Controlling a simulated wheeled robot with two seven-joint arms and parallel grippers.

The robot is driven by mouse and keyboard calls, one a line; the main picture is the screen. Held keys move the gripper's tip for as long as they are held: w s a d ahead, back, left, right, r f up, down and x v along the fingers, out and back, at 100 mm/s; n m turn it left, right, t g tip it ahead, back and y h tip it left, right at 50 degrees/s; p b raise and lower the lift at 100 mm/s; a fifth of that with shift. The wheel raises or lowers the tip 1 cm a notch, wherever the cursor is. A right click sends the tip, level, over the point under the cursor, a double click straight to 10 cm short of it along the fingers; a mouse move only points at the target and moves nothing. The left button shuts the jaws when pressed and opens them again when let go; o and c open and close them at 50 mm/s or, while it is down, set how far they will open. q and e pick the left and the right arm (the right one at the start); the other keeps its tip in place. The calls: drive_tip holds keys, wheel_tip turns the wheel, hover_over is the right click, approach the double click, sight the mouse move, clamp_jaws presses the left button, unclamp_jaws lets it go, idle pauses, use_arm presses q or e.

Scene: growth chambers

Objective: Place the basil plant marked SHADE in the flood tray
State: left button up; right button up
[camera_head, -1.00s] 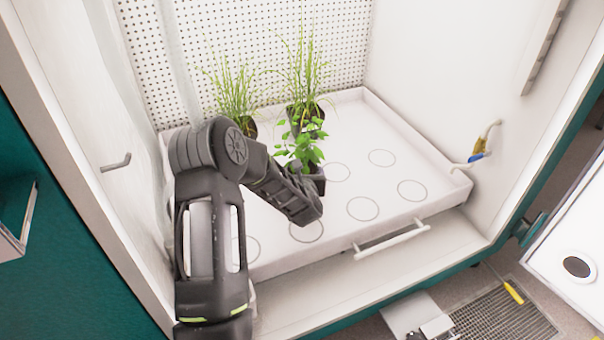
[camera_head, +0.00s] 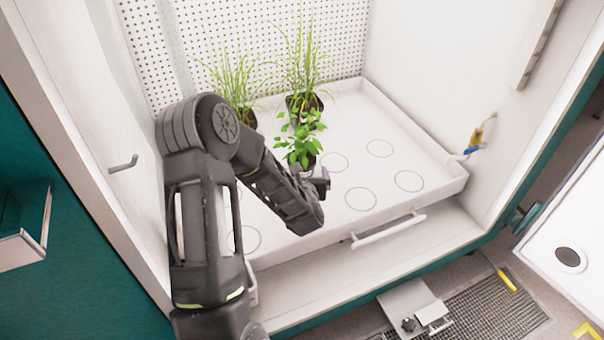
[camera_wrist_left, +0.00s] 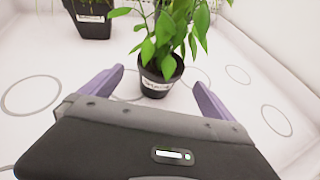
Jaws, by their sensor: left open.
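A leafy green basil plant in a small black pot (camera_head: 300,145) stands upright in the white flood tray (camera_head: 425,150), in front of two grassy plants. In the left wrist view the basil's pot (camera_wrist_left: 160,76) has a white label whose text I cannot read. My left gripper (camera_head: 325,182) is low over the tray, on the near side of the pot, largely hidden by its own arm. In the left wrist view its two purple fingers (camera_wrist_left: 160,85) are apart, with the pot just beyond and between them, apparently untouched. My right gripper is not in view.
Tall grassy plants in black pots (camera_head: 304,101) and (camera_head: 248,119) stand at the back of the tray. Marked circles on the tray's right are empty. The tray has a front handle (camera_head: 388,231). White chamber walls close in the sides.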

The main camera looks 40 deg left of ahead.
use_arm(q)
drive_tip(key=shift+p+v, duration=0.4)
drive_tip(key=shift+v, duration=1.75)
